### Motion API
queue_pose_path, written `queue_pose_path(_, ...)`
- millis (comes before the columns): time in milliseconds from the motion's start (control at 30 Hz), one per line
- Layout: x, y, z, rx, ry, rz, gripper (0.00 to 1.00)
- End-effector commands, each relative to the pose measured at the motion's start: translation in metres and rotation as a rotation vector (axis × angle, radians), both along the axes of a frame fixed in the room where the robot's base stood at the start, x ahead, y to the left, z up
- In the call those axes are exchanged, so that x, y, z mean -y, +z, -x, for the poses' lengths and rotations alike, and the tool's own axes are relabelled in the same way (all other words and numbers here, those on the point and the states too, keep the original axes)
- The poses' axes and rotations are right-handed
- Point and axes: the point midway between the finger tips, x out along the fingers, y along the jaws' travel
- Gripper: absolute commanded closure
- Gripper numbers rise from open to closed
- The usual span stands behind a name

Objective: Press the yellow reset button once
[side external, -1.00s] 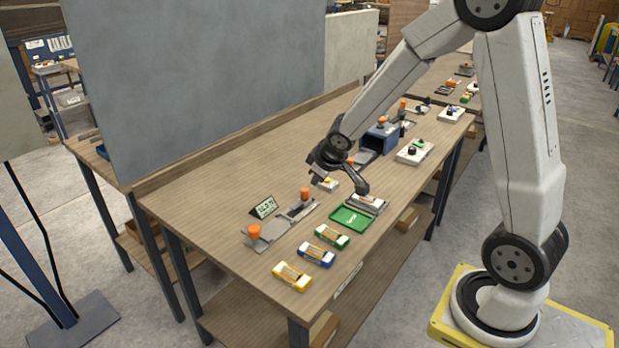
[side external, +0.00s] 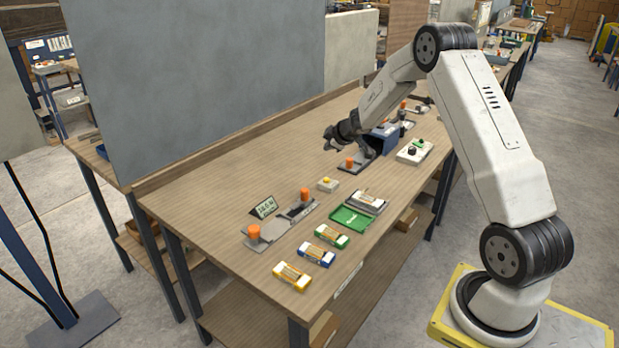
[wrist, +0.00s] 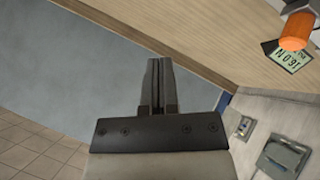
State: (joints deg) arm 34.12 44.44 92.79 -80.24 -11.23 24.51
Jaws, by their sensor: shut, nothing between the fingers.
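The yellow reset button (side external: 327,181) sits on top of a small pale box (side external: 327,187) on the wooden table, behind the green tray. It is in plain sight in the side view and not in the wrist view. My gripper (side external: 328,145) is raised above the table, behind and beyond the button, clear of it. In the wrist view my gripper (wrist: 158,62) is shut, its two fingers together with nothing between them.
A grey fixture with orange knobs (side external: 254,233) and a small sign (side external: 264,207) stand left of the button. The green tray (side external: 350,218) and several cases (side external: 316,255) lie in front. A blue box (side external: 384,137) is near my gripper. A grey panel (side external: 200,80) borders the back.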

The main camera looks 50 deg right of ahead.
Motion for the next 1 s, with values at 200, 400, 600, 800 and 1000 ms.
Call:
queue_pose_path(200,0.006,-0.003,0.0,-0.001,0.008,0.006,1.0)
queue_pose_path(400,0.006,-0.002,0.0,-0.001,0.008,0.006,1.0)
queue_pose_path(600,0.006,-0.004,0.0,-0.001,0.008,0.006,1.0)
queue_pose_path(800,0.005,-0.01,0.0,0.0,0.008,0.003,1.0)
queue_pose_path(1000,0.005,-0.022,0.0,-0.002,0.008,0.003,1.0)
